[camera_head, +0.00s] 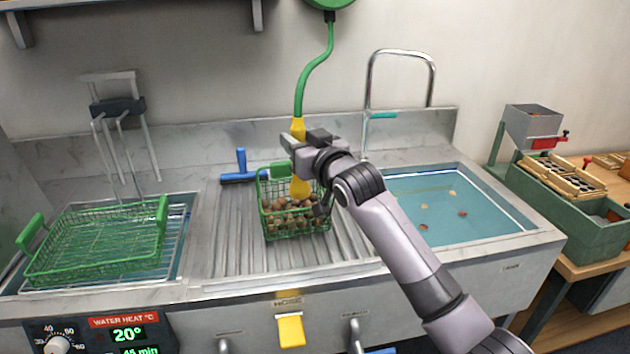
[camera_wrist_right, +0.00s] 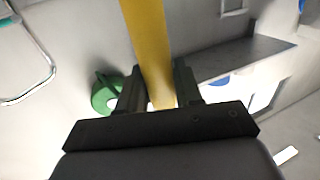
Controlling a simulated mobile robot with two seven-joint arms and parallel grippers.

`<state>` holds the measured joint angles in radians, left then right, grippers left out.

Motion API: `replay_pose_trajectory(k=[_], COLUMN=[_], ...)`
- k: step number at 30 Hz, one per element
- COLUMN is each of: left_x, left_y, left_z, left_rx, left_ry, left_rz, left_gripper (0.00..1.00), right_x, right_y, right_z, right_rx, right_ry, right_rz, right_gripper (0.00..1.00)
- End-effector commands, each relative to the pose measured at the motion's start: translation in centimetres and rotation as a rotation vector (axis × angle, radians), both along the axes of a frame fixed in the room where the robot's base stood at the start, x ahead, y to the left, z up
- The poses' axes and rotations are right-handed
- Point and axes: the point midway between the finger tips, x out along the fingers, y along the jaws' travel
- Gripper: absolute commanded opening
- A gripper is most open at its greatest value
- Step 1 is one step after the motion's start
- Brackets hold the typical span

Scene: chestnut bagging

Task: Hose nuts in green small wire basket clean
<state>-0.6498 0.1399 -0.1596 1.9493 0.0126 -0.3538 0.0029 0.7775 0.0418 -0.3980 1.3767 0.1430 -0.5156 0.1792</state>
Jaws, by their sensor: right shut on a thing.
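The small green wire basket (camera_head: 297,228) stands on the ribbed drainboard between the two sinks and holds many brown nuts (camera_head: 290,215). My right gripper (camera_head: 296,145) is above the basket and shut on the yellow hose nozzle (camera_head: 300,187). The nozzle points down over the nuts, with its lower end close above them. A green hose (camera_head: 304,85) runs from its top up to a green reel (camera_head: 330,3). In the right wrist view the yellow nozzle (camera_wrist_right: 149,45) sits between the fingers. No water stream can be made out. My left gripper is not in view.
A large green wire basket (camera_head: 95,245) sits over the left sink. The right sink (camera_head: 450,205) holds water with several floating nuts. A blue squeegee (camera_head: 240,170) lies behind the small basket. A yellow pedal-like lever (camera_head: 290,331) is on the front below the HOSE label.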

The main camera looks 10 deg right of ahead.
Motion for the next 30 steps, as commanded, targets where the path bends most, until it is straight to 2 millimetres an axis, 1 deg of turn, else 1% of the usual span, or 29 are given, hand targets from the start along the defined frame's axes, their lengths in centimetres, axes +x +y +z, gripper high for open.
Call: replay_pose_trajectory(k=[1,6,9,13,17,24,30], left_x=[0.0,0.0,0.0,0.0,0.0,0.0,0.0], left_y=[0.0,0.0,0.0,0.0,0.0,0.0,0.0], left_z=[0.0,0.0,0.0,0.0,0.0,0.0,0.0], left_rx=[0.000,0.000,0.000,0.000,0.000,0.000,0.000], left_ry=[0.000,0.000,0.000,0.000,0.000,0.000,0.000], left_rz=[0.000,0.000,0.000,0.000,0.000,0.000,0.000], left_gripper=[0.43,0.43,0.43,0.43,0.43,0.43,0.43], right_x=[0.8,2.6,3.2,3.6,3.8,3.8,3.7], right_y=[0.2,0.6,0.7,0.7,0.7,0.7,0.7], right_z=[1.7,5.3,6.8,7.9,7.6,5.0,3.5], right_rx=[-0.001,0.001,0.000,0.001,0.001,0.001,0.002], right_ry=[-0.008,-0.005,-0.004,-0.004,0.000,0.000,-0.002], right_rz=[0.006,0.022,0.027,0.029,0.030,0.029,0.029], right_gripper=[0.00,0.00,0.00,0.00,0.00,0.00,0.00])
